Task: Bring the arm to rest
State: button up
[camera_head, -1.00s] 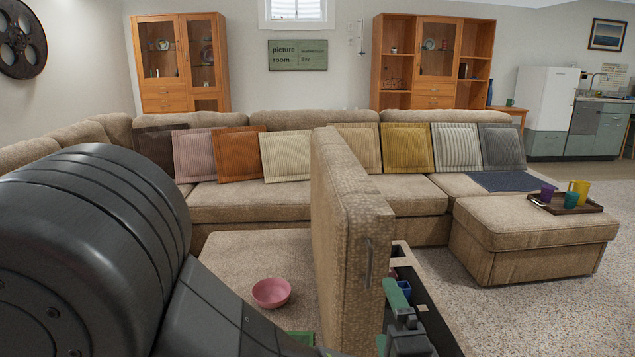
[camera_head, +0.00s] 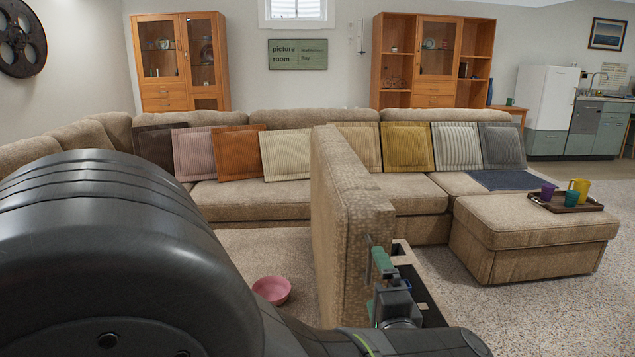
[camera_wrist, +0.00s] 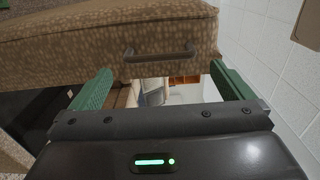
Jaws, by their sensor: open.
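My gripper (camera_head: 381,262) is open, with its green fingers pointing up beside the end of a raised upholstered lid (camera_head: 337,215). In the wrist view, my gripper (camera_wrist: 163,85) has its two green fingers wide apart with nothing between them. A dark bar handle (camera_wrist: 160,54) on the lid's edge lies just beyond the fingertips, apart from them as far as I can tell. The handle also shows in the head view (camera_head: 368,260), partly hidden by the fingers. My arm fills the lower left of the head view.
A pink bowl (camera_head: 271,290) sits left of the lid, partly hidden by my arm. An open storage space (camera_head: 424,290) lies right of it. An ottoman (camera_head: 535,230) bears a tray (camera_head: 585,208) with cups. Carpet (camera_head: 560,310) at the right is free.

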aim_at(370, 269)
jog(key=w, duration=0.4)
jog(key=w+b, duration=0.1)
jog(key=w, duration=0.1)
jog(key=shift+w+a+f, duration=0.1)
jog(key=shift+w+a, duration=0.05)
jog(key=shift+a, duration=0.15)
jog(key=w+d+f+m+p, duration=0.1)
jog(key=d+f+m+p, duration=0.2)
jog(key=d, duration=1)
jog(key=shift+d+f+m, duration=0.3)
jog(key=shift+d+f, duration=0.05)
jog(key=shift+f, duration=0.2)
